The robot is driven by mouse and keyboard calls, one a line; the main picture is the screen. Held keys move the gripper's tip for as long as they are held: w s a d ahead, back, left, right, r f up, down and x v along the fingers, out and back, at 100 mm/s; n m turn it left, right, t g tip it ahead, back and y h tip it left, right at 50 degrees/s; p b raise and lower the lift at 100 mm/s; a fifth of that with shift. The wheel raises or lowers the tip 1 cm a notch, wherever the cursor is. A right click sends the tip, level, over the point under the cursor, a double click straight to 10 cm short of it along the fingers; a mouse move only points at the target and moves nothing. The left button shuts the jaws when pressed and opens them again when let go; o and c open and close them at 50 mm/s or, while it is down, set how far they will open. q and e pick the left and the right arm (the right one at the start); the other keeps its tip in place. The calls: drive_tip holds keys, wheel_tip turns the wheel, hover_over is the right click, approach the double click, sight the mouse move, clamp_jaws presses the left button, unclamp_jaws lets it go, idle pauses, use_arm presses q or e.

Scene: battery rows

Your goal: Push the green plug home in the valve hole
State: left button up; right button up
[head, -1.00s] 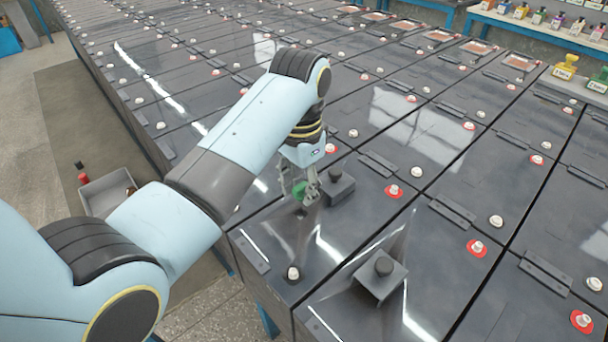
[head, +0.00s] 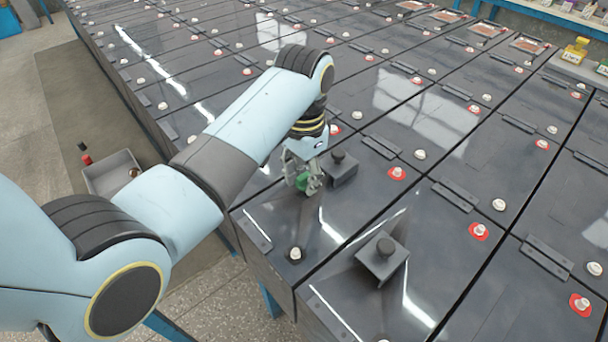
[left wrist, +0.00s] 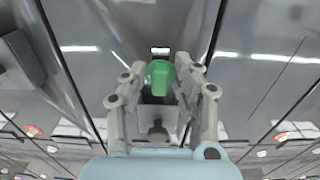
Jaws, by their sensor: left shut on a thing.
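My left gripper (head: 304,182) is shut on the green plug (head: 302,182). It holds the plug over the near end of a dark battery top (head: 285,220), beside a dark block with a round knob (head: 340,170). In the left wrist view the green plug (left wrist: 160,74) sits between the two fingertips. The valve hole is not visible; the plug and fingers may cover it. I cannot tell whether the plug touches the battery top. My right gripper is not in view.
A second dark knobbed block (head: 382,262) stands on the battery top to the right. White terminals, such as the near one (head: 295,254), and red-ringed ones (head: 396,173) rise from the tops. A grey bin (head: 113,175) stands on the floor at left.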

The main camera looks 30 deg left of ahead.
sight(304, 176)
use_arm(q)
drive_tip(key=shift+f, duration=0.4)
idle(0.5)
drive_tip(key=shift+f, duration=0.3)
drive_tip(key=shift+f, duration=0.65)
idle(1.1)
drive_tip(key=o, duration=1.3)
drive_tip(key=shift+r, duration=0.1)
drive_tip(key=shift+r, duration=3.45)
